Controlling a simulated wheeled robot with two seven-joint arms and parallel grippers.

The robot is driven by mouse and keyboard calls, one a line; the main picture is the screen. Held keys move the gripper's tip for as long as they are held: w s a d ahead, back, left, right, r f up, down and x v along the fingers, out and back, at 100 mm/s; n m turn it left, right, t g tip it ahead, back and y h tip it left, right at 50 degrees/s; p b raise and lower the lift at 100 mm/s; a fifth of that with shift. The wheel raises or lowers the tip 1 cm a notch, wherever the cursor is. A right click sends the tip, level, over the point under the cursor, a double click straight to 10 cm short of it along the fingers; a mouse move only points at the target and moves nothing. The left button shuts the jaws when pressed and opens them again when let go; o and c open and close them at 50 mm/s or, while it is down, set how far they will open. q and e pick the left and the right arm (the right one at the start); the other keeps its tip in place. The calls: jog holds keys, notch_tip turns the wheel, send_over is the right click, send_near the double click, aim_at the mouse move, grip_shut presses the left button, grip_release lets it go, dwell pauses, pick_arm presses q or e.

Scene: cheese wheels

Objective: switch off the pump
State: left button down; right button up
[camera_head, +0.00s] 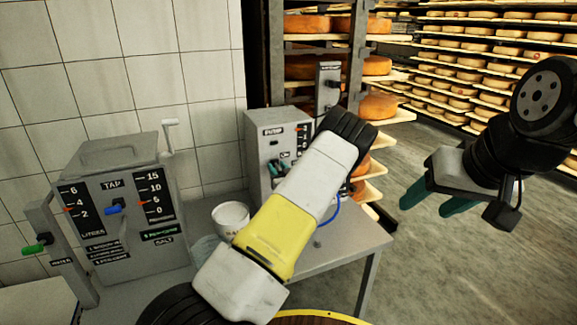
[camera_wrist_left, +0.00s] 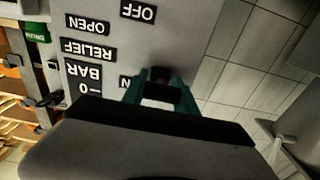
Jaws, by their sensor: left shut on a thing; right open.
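The grey pump box (camera_head: 256,150) stands on the table's far side, labelled PUMP, partly hidden by my left arm. In the left wrist view its panel (camera_wrist_left: 185,35) is upside down, with labels OFF, OPEN, RELIEF and BAR. My left gripper (camera_wrist_left: 160,82) has its teal fingers at the panel, shut on a small dark part, apparently the pump switch (camera_wrist_left: 160,75). The label beside the fingers, partly covered, ends in N; the OFF label is apart from them. My right gripper (camera_head: 432,200) is open and empty, off to the right, away from the pump.
A grey TAP unit (camera_head: 115,215) with scales and a blue handle stands at left. A green-handled post (camera_head: 45,240) is beside it. A white cup (camera_head: 231,217) stands on the grey table (camera_head: 345,240). Racks of cheese wheels (camera_head: 480,50) fill the back; the floor at right is clear.

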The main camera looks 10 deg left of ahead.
pick_arm(q)
jog(key=shift+f+t+y, duration=0.35)
jog(key=shift+t+y, duration=0.15)
jog(key=shift+t, duration=0.2)
jog(key=shift+w+f+t+y, duration=0.1)
jog(key=shift+t+y, duration=0.5)
jog(key=shift+t, duration=0.2)
jog(key=c, duration=1)
grip_release()
jog(key=shift+o, duration=0.2)
jog(key=v, duration=0.7)
jog(key=shift+s, duration=0.35)
jog(key=shift+d+f, duration=0.15)
